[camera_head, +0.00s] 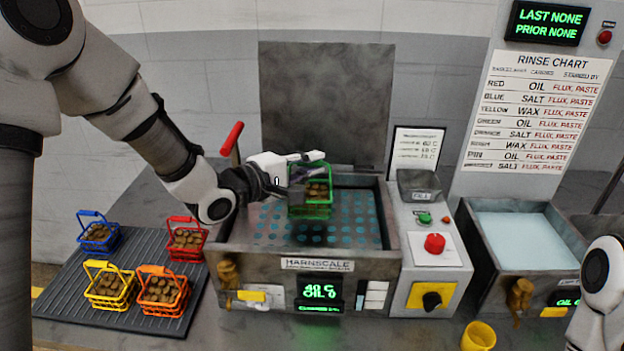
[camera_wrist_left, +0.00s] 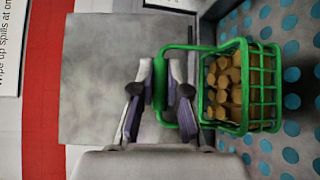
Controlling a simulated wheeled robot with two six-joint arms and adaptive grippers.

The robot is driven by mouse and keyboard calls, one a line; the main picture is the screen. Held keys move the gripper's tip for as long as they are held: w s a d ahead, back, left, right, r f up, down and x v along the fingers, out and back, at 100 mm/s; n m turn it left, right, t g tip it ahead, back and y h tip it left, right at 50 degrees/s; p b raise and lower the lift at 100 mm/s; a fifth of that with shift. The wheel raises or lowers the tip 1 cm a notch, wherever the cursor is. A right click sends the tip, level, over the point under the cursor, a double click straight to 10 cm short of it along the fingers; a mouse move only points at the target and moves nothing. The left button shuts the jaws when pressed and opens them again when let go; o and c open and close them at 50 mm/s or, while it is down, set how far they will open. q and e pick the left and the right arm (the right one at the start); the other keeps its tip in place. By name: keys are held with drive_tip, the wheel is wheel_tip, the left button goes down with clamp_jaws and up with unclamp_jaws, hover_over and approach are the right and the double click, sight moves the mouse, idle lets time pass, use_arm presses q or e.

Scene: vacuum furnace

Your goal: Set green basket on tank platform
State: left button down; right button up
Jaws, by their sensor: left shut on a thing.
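The green basket (camera_head: 314,201), filled with brown round pieces, is over the perforated platform with blue holes (camera_head: 350,232) inside the tank labelled HARNSCALE. My left gripper (camera_head: 308,170) is shut on its handle, from the left and above. In the left wrist view, the green basket (camera_wrist_left: 243,90) is right of my left gripper (camera_wrist_left: 162,88), and its handle passes between the fingers. I cannot tell whether the basket's bottom touches the platform. My right gripper is not in view; part of my right arm shows at the right edge.
A ribbed dark mat (camera_head: 140,308) at left bears a blue basket (camera_head: 97,235), red basket (camera_head: 187,241), yellow basket (camera_head: 109,288) and orange basket (camera_head: 162,290). A raised lid (camera_head: 327,105) stands behind the tank. A control panel (camera_head: 436,248) and second tank (camera_head: 527,240) are at right.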

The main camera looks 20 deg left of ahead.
sight(312, 189)
use_arm(q)
drive_tip(key=f, duration=0.2)
drive_tip(key=w+f, duration=0.1)
drive_tip(key=shift+w+f, duration=0.2)
drive_tip(key=shift+f, duration=0.2)
drive_tip(key=shift+s+r, duration=0.25)
drive_tip(key=shift+s, duration=0.15)
drive_tip(key=shift+f, duration=0.15)
drive_tip(key=c, duration=1.2)
unclamp_jaws()
drive_tip(key=shift+w+f, duration=0.2)
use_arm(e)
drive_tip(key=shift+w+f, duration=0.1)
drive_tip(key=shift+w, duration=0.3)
use_arm(q)
drive_tip(key=shift+s+r, duration=0.1)
drive_tip(key=shift+s, duration=0.05)
drive_tip(key=shift+r, duration=0.3)
drive_tip(key=shift+b+v, duration=0.75)
drive_tip(key=shift+v, duration=5.2)
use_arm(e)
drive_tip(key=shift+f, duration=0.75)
